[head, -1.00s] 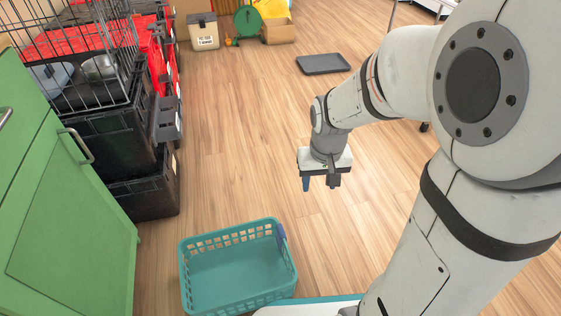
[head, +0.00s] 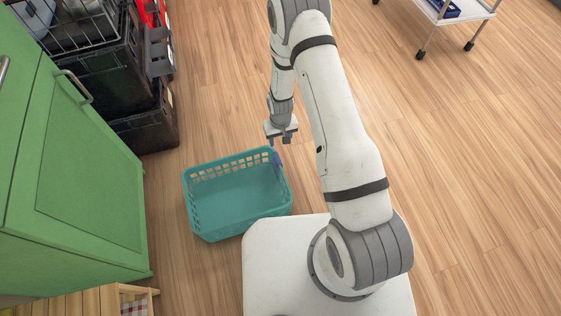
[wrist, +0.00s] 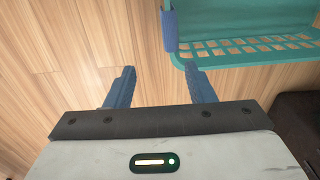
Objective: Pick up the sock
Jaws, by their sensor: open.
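A narrow slate-blue piece that looks like the sock (head: 278,160) hangs over the far right corner of the teal basket (head: 240,226). In the wrist view the sock (wrist: 169,30) lies against the outside of the basket's rim (wrist: 250,55), ahead of the fingers. My gripper (head: 280,140) is beside that corner in the head view, just beyond it. In the wrist view my gripper (wrist: 160,72) has its two blue fingers apart with only floor between them, so it is open and empty. The sock's lower end is not clearly seen.
Green cabinets (head: 90,190) and stacked black totes (head: 150,125) stand along the left. A white cart (head: 455,15) stands at the far right. A wooden slatted crate (head: 90,302) is at the lower left.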

